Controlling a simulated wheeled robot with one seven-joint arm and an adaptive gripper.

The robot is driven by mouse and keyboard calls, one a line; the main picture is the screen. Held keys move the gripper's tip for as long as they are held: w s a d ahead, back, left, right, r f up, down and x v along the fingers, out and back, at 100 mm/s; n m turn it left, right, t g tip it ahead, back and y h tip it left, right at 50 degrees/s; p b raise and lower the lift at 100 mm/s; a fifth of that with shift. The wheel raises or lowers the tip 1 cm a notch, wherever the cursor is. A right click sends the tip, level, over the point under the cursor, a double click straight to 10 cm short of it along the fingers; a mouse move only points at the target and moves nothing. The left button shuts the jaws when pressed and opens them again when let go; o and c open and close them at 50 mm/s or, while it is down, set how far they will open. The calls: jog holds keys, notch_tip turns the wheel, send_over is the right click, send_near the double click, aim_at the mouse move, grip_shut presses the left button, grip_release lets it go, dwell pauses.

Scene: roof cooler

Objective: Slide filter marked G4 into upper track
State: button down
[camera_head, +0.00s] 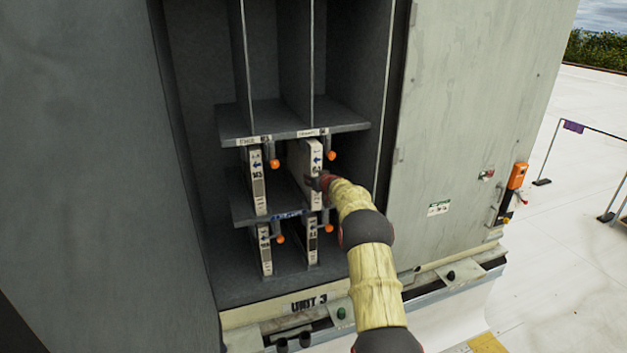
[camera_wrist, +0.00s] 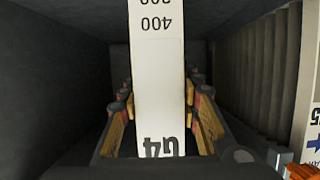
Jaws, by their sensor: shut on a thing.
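A white slim filter (camera_head: 301,160) with a dark blue arrow stands upright in the right slot of the middle level, its front edge projecting a little. My gripper (camera_head: 321,184) is shut on its front edge. In the wrist view the filter (camera_wrist: 160,75) runs between my yellow-padded fingers, with "400" and a partly cut-off mark ending in 4 on it; I cannot confirm G4. The upper shelf (camera_head: 235,128) above has vertical dividers and looks empty. How deep the held filter sits is hidden.
A filter marked 143 (camera_head: 257,182) stands to the left. Two more filters stand below, at left (camera_head: 264,250) and right (camera_head: 312,242). Orange-tipped levers (camera_head: 331,155) stick out beside the filters.

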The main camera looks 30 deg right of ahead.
jog(key=shift+w+r, duration=0.1)
jog(key=w, duration=0.2)
jog(key=w+d, duration=0.1)
jog(key=w, duration=0.1)
jog(key=shift+w+d, duration=0.1)
jog(key=shift+w, duration=0.1)
dwell(0.3)
jog(key=c, duration=1.3)
grip_release()
jog(key=shift+o, duration=0.6)
jog(key=shift+f, duration=0.25)
jog(key=shift+s+r, duration=0.1)
jog(key=shift+s, duration=0.05)
